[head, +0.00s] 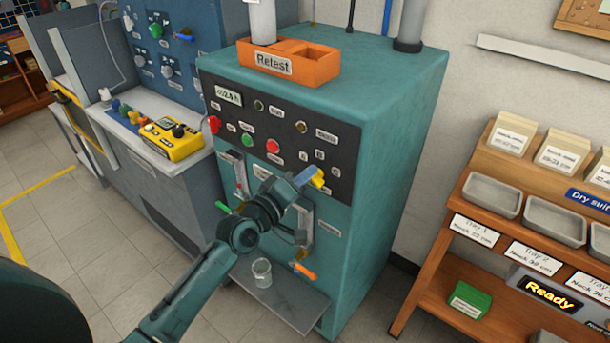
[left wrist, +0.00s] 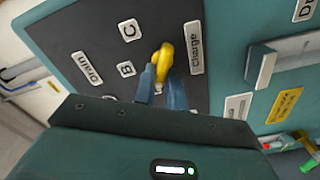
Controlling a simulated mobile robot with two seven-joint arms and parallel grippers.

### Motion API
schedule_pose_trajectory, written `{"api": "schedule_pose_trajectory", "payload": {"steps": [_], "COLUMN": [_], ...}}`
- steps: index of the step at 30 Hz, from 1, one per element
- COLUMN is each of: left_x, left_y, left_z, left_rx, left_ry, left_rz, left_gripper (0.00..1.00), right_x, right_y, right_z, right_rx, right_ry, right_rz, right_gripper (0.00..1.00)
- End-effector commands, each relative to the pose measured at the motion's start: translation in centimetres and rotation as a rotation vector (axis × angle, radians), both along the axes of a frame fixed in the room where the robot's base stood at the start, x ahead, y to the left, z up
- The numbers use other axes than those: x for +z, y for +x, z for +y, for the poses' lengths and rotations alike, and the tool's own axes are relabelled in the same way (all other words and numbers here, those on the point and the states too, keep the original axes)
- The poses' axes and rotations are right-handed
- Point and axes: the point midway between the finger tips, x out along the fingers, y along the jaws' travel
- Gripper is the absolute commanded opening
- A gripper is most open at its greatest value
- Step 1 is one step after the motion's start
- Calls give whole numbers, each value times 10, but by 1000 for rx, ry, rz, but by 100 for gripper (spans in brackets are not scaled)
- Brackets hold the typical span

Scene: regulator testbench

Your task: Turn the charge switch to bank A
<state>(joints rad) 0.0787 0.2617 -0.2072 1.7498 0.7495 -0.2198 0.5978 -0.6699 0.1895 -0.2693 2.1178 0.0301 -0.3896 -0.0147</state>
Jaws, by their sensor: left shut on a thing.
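The charge switch is a yellow knob (head: 319,178) on the dark front panel of the teal test cabinet (head: 400,130). In the left wrist view the yellow knob (left wrist: 163,62) sits beside the "Charge" label (left wrist: 194,47), with the "B" label (left wrist: 126,69) and "C" label (left wrist: 129,29) on its other side. My left gripper (head: 308,178) is at the panel. In the left wrist view its blue fingers (left wrist: 161,82) are shut on the knob's near end. No bank A label is readable; the fingers cover part of the panel. My right gripper is not in view.
An orange "Retest" tray (head: 320,75) stands on the cabinet top. A glass (head: 262,272) stands on the low shelf under my left arm. A yellow device (head: 172,140) sits on the bench at left. A wooden rack (head: 440,225) with metal trays stands at right.

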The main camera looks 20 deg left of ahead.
Motion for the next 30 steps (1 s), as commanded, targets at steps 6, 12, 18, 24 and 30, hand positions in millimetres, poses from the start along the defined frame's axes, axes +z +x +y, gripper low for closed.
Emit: {"api": "schedule_pose_trajectory", "payload": {"steps": [6,12,18,24,30], "left_x": [0,0,0,0,-2], "left_y": [0,0,0,-1,-22], "left_z": [0,0,0,0,8], "left_rx": [0,0,0,0,1], "left_ry": [-6,-5,-3,-3,-1], "left_rz": [2,2,1,1,4], "left_gripper": [0,22,34,34,34], "right_x": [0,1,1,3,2], "right_y": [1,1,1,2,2], "right_z": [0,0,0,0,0], "right_rx": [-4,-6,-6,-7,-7], "right_ry": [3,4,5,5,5], "right_rz": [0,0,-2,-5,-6], "right_gripper": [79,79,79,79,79]}}
